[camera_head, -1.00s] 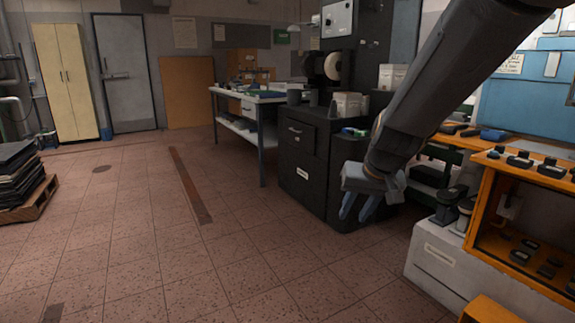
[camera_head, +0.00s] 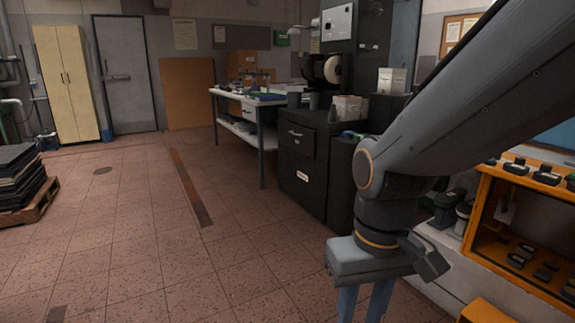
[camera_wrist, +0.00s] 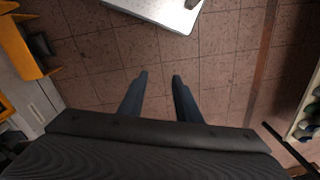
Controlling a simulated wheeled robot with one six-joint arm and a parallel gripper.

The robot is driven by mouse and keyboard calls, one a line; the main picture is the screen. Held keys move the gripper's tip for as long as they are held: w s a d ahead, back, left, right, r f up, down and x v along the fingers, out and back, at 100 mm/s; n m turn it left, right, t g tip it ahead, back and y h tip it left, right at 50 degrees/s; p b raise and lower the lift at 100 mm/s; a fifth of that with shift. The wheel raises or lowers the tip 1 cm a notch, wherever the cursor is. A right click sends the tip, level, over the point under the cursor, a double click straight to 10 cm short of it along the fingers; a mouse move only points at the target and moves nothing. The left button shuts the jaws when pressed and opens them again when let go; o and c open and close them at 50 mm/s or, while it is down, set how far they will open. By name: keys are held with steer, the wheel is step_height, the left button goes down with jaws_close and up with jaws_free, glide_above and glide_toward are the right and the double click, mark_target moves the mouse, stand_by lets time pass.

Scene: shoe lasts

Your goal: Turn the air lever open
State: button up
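I cannot make out the air lever in either view. My gripper (camera_head: 364,310) hangs low in the right half of the head view, its fingers pointing down and cut off by the bottom edge. In the wrist view my gripper (camera_wrist: 159,77) has its two fingers apart, with only tiled floor between them. It is open and empty, touching nothing.
A black cabinet (camera_head: 303,165) stands beyond my arm, beside a white-topped workbench (camera_head: 250,97). An orange shelf unit (camera_head: 478,210) is close on the right. A pallet (camera_head: 35,205) with dark stacked sheets is at left. The middle floor is clear.

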steer(key=d+r+m+p, duration=0.2)
steer(key=d+r+p, duration=0.6)
steer(key=p, duration=0.6)
steer(key=shift+r+h+p, duration=0.15)
steer(key=shift+h+p, duration=0.15)
steer(key=shift+s, duration=0.1)
